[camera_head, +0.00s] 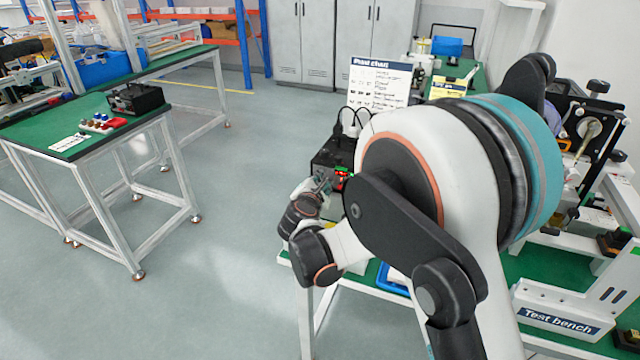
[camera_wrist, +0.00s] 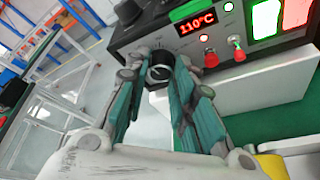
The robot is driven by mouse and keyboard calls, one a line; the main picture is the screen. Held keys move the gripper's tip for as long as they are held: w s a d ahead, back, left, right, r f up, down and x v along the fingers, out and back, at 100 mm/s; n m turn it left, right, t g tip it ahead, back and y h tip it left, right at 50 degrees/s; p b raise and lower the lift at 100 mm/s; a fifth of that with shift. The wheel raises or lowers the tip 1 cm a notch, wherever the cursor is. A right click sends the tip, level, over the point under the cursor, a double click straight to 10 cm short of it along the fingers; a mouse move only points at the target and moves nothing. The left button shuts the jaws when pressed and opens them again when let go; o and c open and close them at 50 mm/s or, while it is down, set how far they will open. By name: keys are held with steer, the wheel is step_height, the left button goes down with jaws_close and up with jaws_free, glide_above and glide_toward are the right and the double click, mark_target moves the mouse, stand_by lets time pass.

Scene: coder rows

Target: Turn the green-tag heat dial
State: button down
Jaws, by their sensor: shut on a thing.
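The black dial (camera_wrist: 159,72) with a pale pointer line sits on the front of a black control unit (camera_wrist: 160,28) in the wrist view. My gripper (camera_wrist: 162,62) is shut on this dial, with its teal-padded fingers on either side of it. A red display (camera_wrist: 197,22) above right of the dial reads 110°C. A green tag (camera_wrist: 188,9) lies just above the display. In the head view my gripper (camera_head: 324,184) is at the front of the unit (camera_head: 334,152), and my arm hides much of the unit. The dial cannot be made out there.
Red-capped switches (camera_wrist: 238,50) and lit green and red panels (camera_wrist: 265,18) are right of the display. Another black knob (camera_wrist: 128,11) is at the unit's upper left. A sign (camera_head: 379,80) stands behind the unit. A second green bench (camera_head: 70,135) is left, across clear floor.

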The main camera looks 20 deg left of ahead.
steer(key=shift+d+f+m+t+y+b, duration=0.1)
steer(key=shift+m+t+y+b, duration=0.25)
steer(key=shift+m, duration=0.7)
steer(key=shift+d+f+m+t+y+b, duration=0.1)
steer(key=shift+m+t+y, duration=0.15)
steer(key=shift+m+y, duration=0.55)
steer(key=shift+m, duration=0.45)
steer(key=c, duration=1.6)
jaws_free()
steer(key=shift+c, duration=0.2)
steer(key=shift+s, duration=0.15)
steer(key=v, duration=1.1)
steer(key=shift+s, duration=0.4)
